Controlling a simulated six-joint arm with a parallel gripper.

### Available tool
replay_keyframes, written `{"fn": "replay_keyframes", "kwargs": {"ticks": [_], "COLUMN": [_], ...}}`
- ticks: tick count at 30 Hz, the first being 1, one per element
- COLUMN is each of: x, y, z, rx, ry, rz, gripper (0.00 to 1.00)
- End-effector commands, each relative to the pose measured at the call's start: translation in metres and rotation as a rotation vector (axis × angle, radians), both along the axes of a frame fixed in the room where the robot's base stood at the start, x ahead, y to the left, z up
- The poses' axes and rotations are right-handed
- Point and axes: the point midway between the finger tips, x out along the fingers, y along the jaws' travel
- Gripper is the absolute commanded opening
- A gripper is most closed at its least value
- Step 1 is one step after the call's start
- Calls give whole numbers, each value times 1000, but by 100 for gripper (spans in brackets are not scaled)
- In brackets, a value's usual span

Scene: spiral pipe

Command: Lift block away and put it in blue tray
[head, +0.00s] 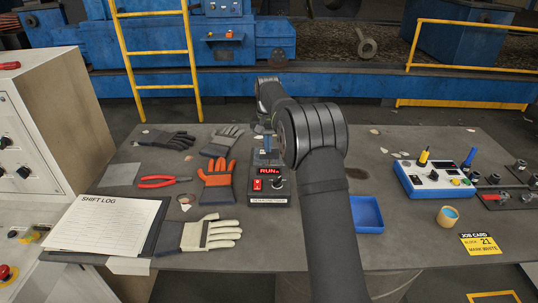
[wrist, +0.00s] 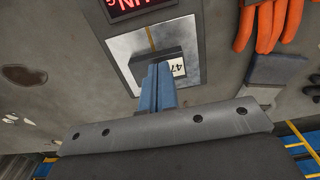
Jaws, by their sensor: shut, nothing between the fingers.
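My gripper's blue fingers (wrist: 157,88) are shut together and empty in the wrist view. Their tips are over or against a dark grey block (wrist: 143,58); I cannot tell whether they touch it. The block sits on a bright metal plate (wrist: 124,46) of the unit with the red display, with a white numbered label (wrist: 178,69) at its side. In the head view the gripper (head: 267,146) is above the same unit (head: 284,199), and the block is small and dim there. The blue tray (head: 376,209) lies empty on the table, right of my arm.
Several gloves, including an orange one (head: 217,180), and red pliers (head: 163,182) lie left of the unit. A control box (head: 434,180) and a small yellow pot (head: 448,216) stand to the right. My arm crosses between the unit and the tray.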

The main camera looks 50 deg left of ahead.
Motion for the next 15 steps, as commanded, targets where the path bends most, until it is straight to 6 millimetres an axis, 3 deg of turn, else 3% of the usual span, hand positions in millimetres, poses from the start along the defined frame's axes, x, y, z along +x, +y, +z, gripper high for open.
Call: {"fn": "replay_keyframes", "kwargs": {"ticks": [13, 15], "x": [0, 0], "y": [0, 0], "z": [0, 0], "rx": [0, 0], "ry": [0, 0], "rz": [0, 0], "gripper": [0, 14]}}
